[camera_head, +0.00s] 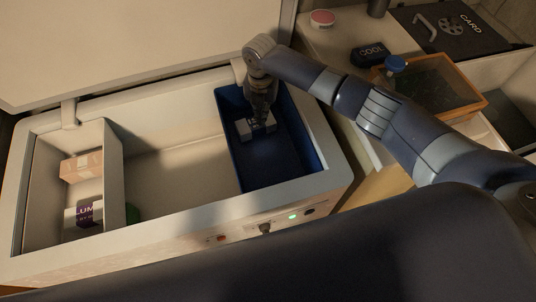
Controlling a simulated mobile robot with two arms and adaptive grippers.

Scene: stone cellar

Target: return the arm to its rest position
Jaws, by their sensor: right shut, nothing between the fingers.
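My right arm comes in from the right and reaches over the edge of an open white chest (180,215). Its gripper (262,118) points down into a blue bin (285,178) at the chest's right end. The gripper is shut and holds nothing. A small white and dark box (243,127) lies in the bin right at the fingertips. I cannot tell whether the fingers touch it. My left gripper is not in view.
The chest's raised lid (130,40) stands behind the gripper. On the right are a dark "COOL" box (373,54), a blue-topped item (396,64) and a wood-framed case (440,88).

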